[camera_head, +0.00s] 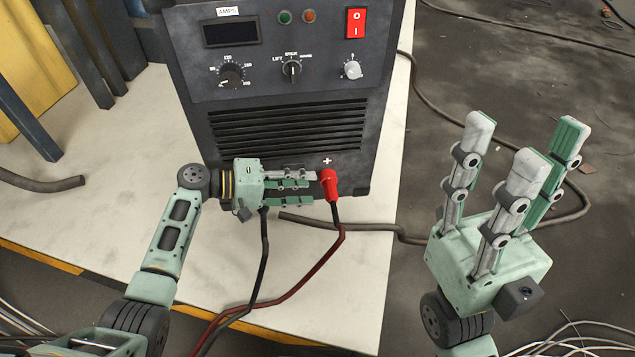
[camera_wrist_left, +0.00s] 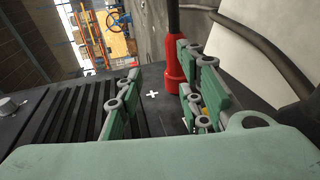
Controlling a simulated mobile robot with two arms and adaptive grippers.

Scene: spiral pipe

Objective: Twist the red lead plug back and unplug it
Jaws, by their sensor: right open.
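The red lead plug (camera_head: 329,185) sits at the lower right of the black welding machine's front, under a white plus mark, its cable hanging down. My left gripper (camera_head: 312,187) points right, its fingertips just left of the plug. In the left wrist view the red plug (camera_wrist_left: 176,70) shows close beside the right-hand fingers, and the left gripper's fingers (camera_wrist_left: 160,90) stand well apart. I cannot tell whether they touch the plug. My right gripper (camera_head: 530,145) is open and empty, its fingers pointing up, well right of the machine.
The welding machine (camera_head: 285,105) stands on a pale tabletop (camera_head: 345,280) with knobs and a red switch (camera_head: 355,22). A black lead (camera_head: 264,250) hangs below my left gripper; its upper end is hidden. A dark cable (camera_head: 360,226) crosses the table. Blue posts (camera_head: 75,60) stand at the left.

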